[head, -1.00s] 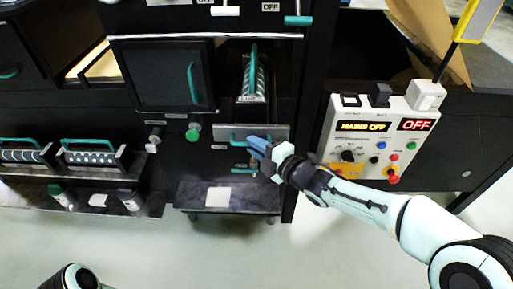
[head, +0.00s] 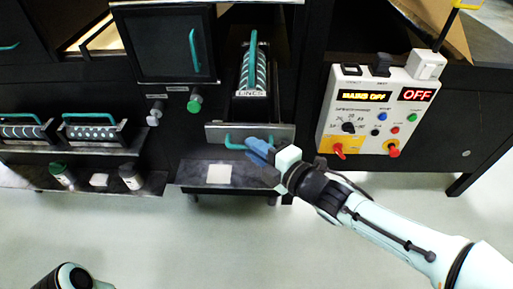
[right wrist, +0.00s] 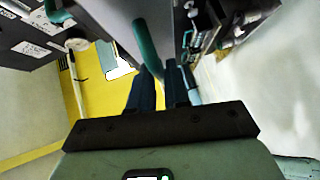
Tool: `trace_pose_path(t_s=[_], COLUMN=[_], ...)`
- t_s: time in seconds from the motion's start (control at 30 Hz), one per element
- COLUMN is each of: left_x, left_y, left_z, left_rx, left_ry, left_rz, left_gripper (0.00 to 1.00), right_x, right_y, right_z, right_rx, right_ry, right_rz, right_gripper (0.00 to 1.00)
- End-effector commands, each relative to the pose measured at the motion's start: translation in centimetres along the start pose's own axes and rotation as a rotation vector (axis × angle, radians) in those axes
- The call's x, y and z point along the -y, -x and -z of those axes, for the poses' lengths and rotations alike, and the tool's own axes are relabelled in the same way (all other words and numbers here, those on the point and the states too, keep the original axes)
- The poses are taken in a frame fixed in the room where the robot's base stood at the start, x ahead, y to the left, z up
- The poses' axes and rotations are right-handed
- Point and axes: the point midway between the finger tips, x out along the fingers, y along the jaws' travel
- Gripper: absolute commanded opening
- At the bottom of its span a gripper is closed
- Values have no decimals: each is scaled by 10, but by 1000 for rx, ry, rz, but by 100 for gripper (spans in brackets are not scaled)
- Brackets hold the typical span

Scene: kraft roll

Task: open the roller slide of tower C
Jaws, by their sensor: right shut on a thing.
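The roller slide has a grey front plate (head: 278,132) with a teal handle (head: 234,143). It stands out from the black tower at the middle of the head view. A ribbed roller with its own teal handle (head: 253,45) and a lettered label sits behind the plate. My right gripper (head: 259,149) is shut on the slide's teal handle. In the right wrist view the handle bar (right wrist: 148,50) runs to the blue fingers (right wrist: 160,88), which hide part of it. No letter naming the tower is readable. My left gripper is out of view.
A white control box (head: 378,112) reading OFF stands right of the slide. A dark door with a teal handle (head: 194,50) and a green knob (head: 195,103) are to the left. A low shelf with a white card (head: 219,174) lies below. The floor in front is clear.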

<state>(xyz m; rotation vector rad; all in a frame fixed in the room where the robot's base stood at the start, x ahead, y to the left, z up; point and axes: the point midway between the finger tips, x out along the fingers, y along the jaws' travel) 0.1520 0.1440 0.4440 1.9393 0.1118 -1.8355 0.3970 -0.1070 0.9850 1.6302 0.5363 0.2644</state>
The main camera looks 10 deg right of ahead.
Motion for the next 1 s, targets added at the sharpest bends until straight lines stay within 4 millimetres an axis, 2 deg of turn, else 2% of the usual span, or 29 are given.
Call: trace_pose_path(t_s=[0.2, 0.23, 0.27, 0.3, 0.67, 0.77, 1.0], left_x=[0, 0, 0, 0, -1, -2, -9], left_y=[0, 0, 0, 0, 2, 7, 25], left_z=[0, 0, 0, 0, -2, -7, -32], left_rx=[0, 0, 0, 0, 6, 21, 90], left_ry=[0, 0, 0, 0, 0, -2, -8], left_rz=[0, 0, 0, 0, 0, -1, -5], left_gripper=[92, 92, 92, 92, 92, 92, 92], right_x=[1, 1, 1, 1, -1, -2, -4], right_y=[0, 0, 0, 0, 5, 18, 71], right_z=[-1, -1, -1, -1, 0, 0, 0], right_rx=[1, 1, 1, 1, 1, 3, 3], right_ry=[-1, -1, -1, -1, 2, 2, 2], right_rz=[2, 2, 2, 2, 0, -1, -2], right_gripper=[0, 23, 33, 38, 38, 38, 38])
